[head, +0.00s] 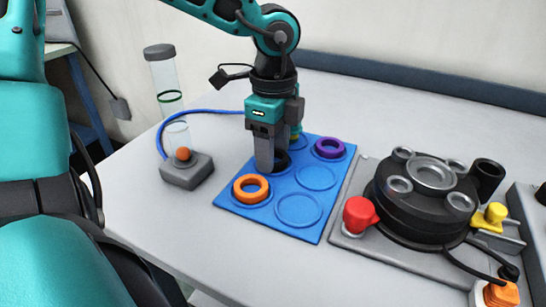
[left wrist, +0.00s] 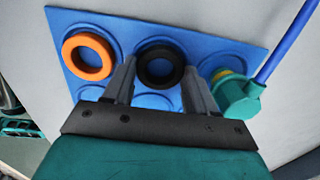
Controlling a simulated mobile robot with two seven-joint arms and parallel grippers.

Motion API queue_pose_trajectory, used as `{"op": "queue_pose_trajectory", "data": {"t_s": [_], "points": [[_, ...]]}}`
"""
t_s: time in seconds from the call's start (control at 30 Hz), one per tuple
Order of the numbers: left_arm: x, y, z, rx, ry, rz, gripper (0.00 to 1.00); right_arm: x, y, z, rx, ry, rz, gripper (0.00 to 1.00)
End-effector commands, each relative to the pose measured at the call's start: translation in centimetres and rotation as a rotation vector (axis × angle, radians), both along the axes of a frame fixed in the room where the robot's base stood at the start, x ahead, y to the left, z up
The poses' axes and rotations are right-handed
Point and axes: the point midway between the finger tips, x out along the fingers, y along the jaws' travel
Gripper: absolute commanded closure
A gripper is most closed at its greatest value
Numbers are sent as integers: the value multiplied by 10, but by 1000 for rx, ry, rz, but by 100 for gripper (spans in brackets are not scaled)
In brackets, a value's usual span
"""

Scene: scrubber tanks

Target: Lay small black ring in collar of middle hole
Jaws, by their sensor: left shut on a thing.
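The small black ring (head: 282,158) is at the blue mat (head: 232,203), partly hidden by my left gripper (head: 270,163) in the head view. In the left wrist view the black ring (left wrist: 161,52) shows between the two fingers of my left gripper (left wrist: 158,72), which is shut on it. I cannot tell if it still touches the mat. The black round tank lid (head: 410,207) stands to the right of the mat. The wide grey collar of its middle hole (head: 432,188) is on top and looks empty. My right gripper is not in view.
An orange ring (head: 251,189) and a purple ring (head: 329,148) lie on the mat. A clear tube on a grey base (head: 187,172) stands at left. Red (head: 358,214) and yellow (head: 490,216) fittings flank the lid. A dark cup (head: 488,178) rises beside it.

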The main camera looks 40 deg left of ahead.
Motion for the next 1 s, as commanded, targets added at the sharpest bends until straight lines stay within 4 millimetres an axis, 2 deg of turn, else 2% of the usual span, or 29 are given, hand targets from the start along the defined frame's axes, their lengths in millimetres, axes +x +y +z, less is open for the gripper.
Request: {"op": "queue_pose_trajectory", "data": {"t_s": [1.0], "points": [[0,0,51,0,0,0,80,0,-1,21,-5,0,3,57]]}}
